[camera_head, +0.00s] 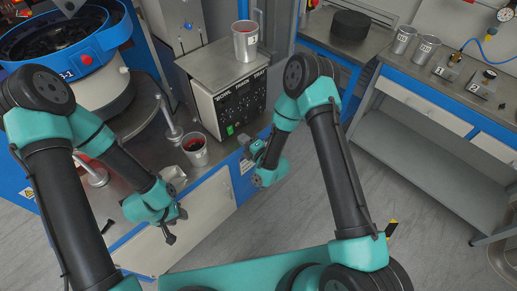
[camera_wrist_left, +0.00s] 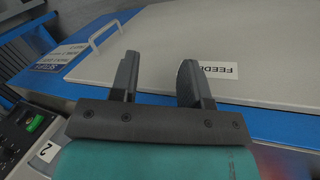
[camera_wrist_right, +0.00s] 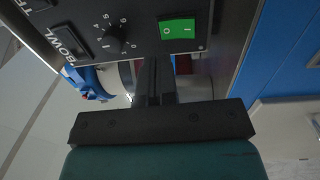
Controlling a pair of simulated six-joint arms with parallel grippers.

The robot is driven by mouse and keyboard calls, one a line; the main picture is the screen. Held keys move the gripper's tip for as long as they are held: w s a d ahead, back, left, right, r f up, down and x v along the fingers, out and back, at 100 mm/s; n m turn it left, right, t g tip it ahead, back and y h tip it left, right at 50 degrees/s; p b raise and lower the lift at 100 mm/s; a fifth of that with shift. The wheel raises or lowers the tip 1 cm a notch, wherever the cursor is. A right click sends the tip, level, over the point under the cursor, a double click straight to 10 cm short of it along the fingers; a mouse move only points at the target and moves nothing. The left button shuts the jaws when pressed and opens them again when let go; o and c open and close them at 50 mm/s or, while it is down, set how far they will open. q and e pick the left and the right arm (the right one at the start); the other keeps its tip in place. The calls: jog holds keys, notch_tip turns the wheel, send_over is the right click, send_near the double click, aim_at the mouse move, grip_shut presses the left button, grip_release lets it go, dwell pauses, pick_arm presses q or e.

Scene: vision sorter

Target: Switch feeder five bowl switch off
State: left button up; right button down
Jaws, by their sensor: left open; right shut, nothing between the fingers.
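The controller box (camera_head: 228,85) stands on the steel bench, its black front panel lettered "BOWL" at the left, with knobs and switches. A green switch (camera_head: 230,129) sits low on that panel. In the right wrist view the green switch (camera_wrist_right: 180,28) is marked with 0 and I, beside a numbered knob (camera_wrist_right: 115,40) and the "BOWL" lettering. My right gripper (camera_head: 246,143) is shut and empty, its tips close to the panel; in the right wrist view they (camera_wrist_right: 155,72) lie just below the switch. Contact is unclear. My left gripper (camera_head: 171,238) is open and empty, before the cabinet.
A metal cup (camera_head: 244,42) stands on the box and another (camera_head: 195,150) on the bench below. The blue bowl feeder (camera_head: 65,45) is at the left. A second bench (camera_head: 430,100) with cups stands at the right. Grey floor between is clear.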

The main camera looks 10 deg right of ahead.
jog(key=r+v, duration=0.1)
jog(key=v, duration=0.7)
jog(key=shift+r, duration=0.2)
jog(key=s+d+f+m+g+h, duration=0.5)
jog(key=d+f+m+g, duration=0.25)
jog(key=m, duration=0.45)
jog(key=s+d+f+m+g, duration=0.1)
jog(key=s+d+m+g, duration=0.1)
jog(key=s+m, duration=0.4)
jog(key=s+d+m+g+h, duration=0.1)
jog(key=s+d+m+g, duration=0.1)
jog(key=s+m+g, duration=0.3)
jog(key=s+m, duration=0.1)
jog(key=m, duration=0.2)
jog(key=shift+s+d+f, duration=0.3)
jog(key=shift+d+f, duration=0.1)
